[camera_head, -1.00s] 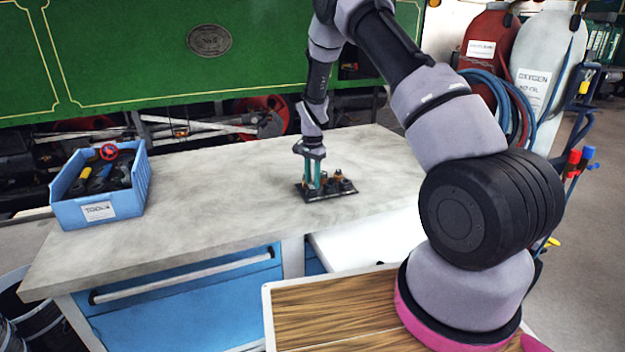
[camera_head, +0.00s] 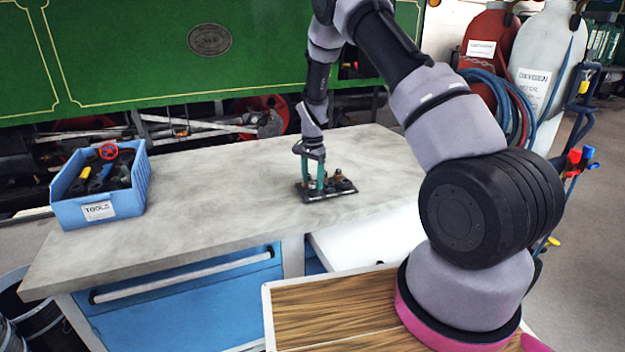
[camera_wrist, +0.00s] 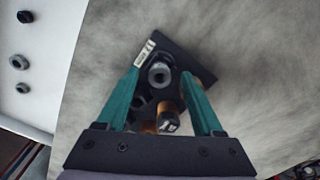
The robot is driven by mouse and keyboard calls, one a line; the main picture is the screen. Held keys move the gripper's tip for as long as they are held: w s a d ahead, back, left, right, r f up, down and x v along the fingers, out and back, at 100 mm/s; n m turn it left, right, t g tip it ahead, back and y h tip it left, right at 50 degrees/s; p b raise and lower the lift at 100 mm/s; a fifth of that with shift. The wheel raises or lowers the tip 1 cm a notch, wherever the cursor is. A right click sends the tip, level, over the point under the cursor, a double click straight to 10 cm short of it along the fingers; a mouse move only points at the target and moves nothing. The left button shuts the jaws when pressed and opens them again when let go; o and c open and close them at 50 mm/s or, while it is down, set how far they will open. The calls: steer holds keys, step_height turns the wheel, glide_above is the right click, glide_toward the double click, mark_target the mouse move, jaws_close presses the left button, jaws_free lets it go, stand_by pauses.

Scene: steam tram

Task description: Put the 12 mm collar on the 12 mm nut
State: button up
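A dark plate (camera_head: 335,193) with several nuts and posts stands on the workbench; it also shows in the wrist view (camera_wrist: 196,62). A grey round collar or nut (camera_wrist: 158,75) with a bright hole is on the plate, between my fingertips. I cannot tell whether a collar sits on the nut there or read its size. A copper-coloured post (camera_wrist: 168,117) with a pale mark on its top stands nearer the palm. My gripper (camera_head: 313,188) points down over the left part of the plate. In the wrist view its teal fingers (camera_wrist: 163,78) are apart, with small gaps beside the grey piece.
Several loose dark rings, one of them (camera_wrist: 18,61) in the middle, lie on a white surface beside the bench. A blue tool bin (camera_head: 118,203) stands at the bench's left end. The bench top (camera_head: 215,200) between bin and plate is clear.

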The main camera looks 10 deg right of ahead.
steer(key=shift+o, duration=0.8)
step_height(320, 180, up, 7)
stand_by(0.5)
steer(key=shift+r, duration=0.1)
stand_by(0.4)
